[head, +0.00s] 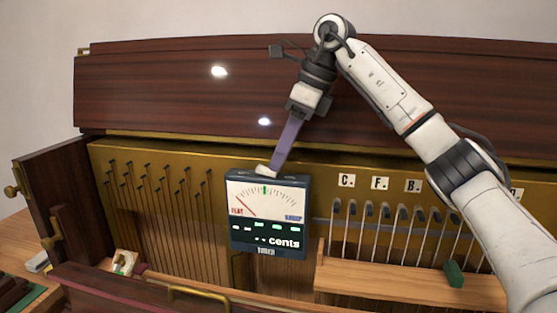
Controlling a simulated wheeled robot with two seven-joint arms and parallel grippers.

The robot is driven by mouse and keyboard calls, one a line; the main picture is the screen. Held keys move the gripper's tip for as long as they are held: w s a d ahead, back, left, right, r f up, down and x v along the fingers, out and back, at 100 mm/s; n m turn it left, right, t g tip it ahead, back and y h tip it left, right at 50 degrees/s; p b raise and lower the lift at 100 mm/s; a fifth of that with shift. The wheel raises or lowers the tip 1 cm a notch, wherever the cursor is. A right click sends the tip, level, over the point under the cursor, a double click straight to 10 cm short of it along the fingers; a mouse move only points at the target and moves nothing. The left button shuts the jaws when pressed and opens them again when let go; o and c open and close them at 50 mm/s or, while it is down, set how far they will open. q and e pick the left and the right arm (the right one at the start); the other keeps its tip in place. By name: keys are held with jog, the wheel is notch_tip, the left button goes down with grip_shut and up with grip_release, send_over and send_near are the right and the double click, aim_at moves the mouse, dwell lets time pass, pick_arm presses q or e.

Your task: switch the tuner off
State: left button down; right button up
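The tuner (267,212) is a dark box with a pale dial, set against the brass-coloured rail in the middle of the head view. Its needle points to the left, toward FLAT, and green marks and the word "cents" show lit on its lower panel. A small white piece (264,169) sits on its top edge. My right gripper (276,166) reaches down from above, its long purple finger part ending at that white piece. I cannot tell whether they touch. The fingers show as one strip, so their opening is hidden. My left gripper is out of view.
The open dark wooden piano lid (180,90) stands behind. Rods and hammers (380,213) lie right of the tuner, above a wooden ledge (400,285) with a green block (453,273). Letter labels (380,183) line the rail. A side panel (55,190) stands at left.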

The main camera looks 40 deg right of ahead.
aim_at(267, 171)
jog(key=shift+x, duration=1.05)
grip_shut()
jog(key=shift+w+a+r+g+h, duration=0.3)
jog(key=shift+g+h, duration=0.2)
jog(key=shift+g, duration=0.1)
jog(key=shift+w+a+g+h, duration=0.2)
jog(key=shift+g+h, duration=0.6)
jog(key=shift+g, duration=0.2)
